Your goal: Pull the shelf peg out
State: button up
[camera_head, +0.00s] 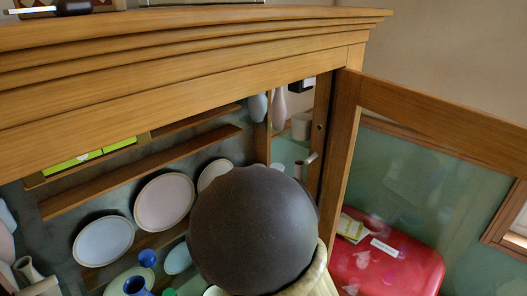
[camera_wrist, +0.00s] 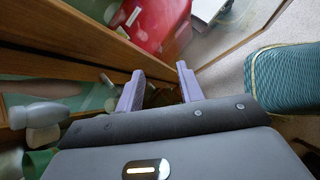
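The shelf peg (camera_head: 307,160) is a small pale pin sticking out of the inner right side post of the open wooden cabinet in the head view. A small pale piece (camera_wrist: 106,79) just left of my left finger in the wrist view may be the same peg; I cannot be sure. My gripper (camera_wrist: 158,76) has two lilac fingers standing apart, with nothing seen between them. In the head view my dark round arm part hides the gripper and the lower middle of the cabinet.
The cabinet (camera_head: 180,70) holds plates (camera_head: 164,202), vases and shelves. Its glazed door (camera_head: 343,130) stands open at right. A red seat-like object (camera_head: 400,265) shows through the glass. A teal patterned cushion (camera_wrist: 285,78) stands right of my fingers.

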jog(key=w+a+r+n+t+h+p, duration=0.1)
jog(key=w+a+r+n+t+p, duration=0.1)
jog(key=r, duration=0.8)
jog(key=w+a+r+n+t+h+p, duration=0.2)
jog(key=a+r+n+t+p, duration=0.3)
jog(key=a+r, duration=0.3)
notch_tip(320, 180, up, 3)
jog(key=shift+w+a+n+t+p, duration=0.3)
jog(key=shift+w+n+p, duration=0.25)
jog(key=shift+n, duration=0.25)
jog(key=shift+d, duration=0.1)
jog(key=b, duration=0.2)
send_near(312, 156)
jog(key=x, duration=0.8)
jog(key=shift+w+d, duration=0.1)
jog(key=shift+w, duration=0.05)
jog(key=shift+c, duration=0.3)
grip_shut()
